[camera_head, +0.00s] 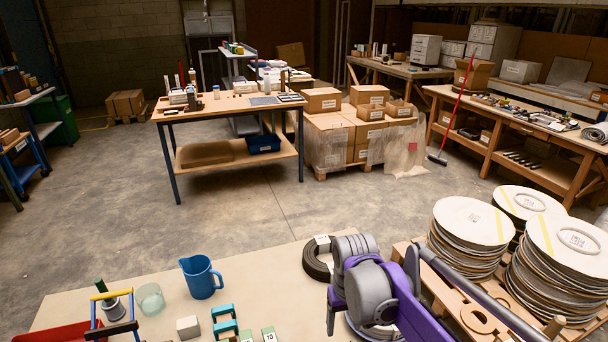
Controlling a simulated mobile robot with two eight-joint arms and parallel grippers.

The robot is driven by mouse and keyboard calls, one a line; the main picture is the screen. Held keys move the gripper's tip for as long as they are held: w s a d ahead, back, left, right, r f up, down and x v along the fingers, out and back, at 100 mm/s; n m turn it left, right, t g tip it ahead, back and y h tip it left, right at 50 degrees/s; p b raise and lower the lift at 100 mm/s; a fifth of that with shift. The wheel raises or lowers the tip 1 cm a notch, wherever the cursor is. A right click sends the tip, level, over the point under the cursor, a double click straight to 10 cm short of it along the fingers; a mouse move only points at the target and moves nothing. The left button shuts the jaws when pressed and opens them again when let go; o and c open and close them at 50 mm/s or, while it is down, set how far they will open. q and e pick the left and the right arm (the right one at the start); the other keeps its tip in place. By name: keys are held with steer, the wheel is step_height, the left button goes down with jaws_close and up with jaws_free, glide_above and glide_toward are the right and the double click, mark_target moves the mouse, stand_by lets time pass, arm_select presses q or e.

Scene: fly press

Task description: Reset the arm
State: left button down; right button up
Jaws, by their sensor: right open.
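My right arm, purple and grey, comes in from the bottom edge right of centre, and its gripper (372,286) is above the near table's right end. It is open, with nothing seen held in it; its fingertips are hard to make out among the grey rounded housings. A dark grey bar (480,293) slants from beside the purple part down to the lower right. It looks like the arm of the press, but I cannot tell whether the gripper touches it. The press body is not visible. My left gripper is not in view.
Stacks of round discs (471,224) stand on a pallet at right. Open floor lies beyond.

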steer(key=s+d+f+t, duration=0.2)
steer(key=s+d, duration=0.1)
steer(key=s, duration=0.6)
steer(key=s+d+f+m+t, duration=0.1)
steer(key=s+d+f+t, duration=0.1)
steer(key=s, duration=0.7)
steer(key=shift+d+m+t+p, duration=0.3)
steer(key=shift+d+t+p, duration=0.2)
steer(key=shift+t, duration=0.1)
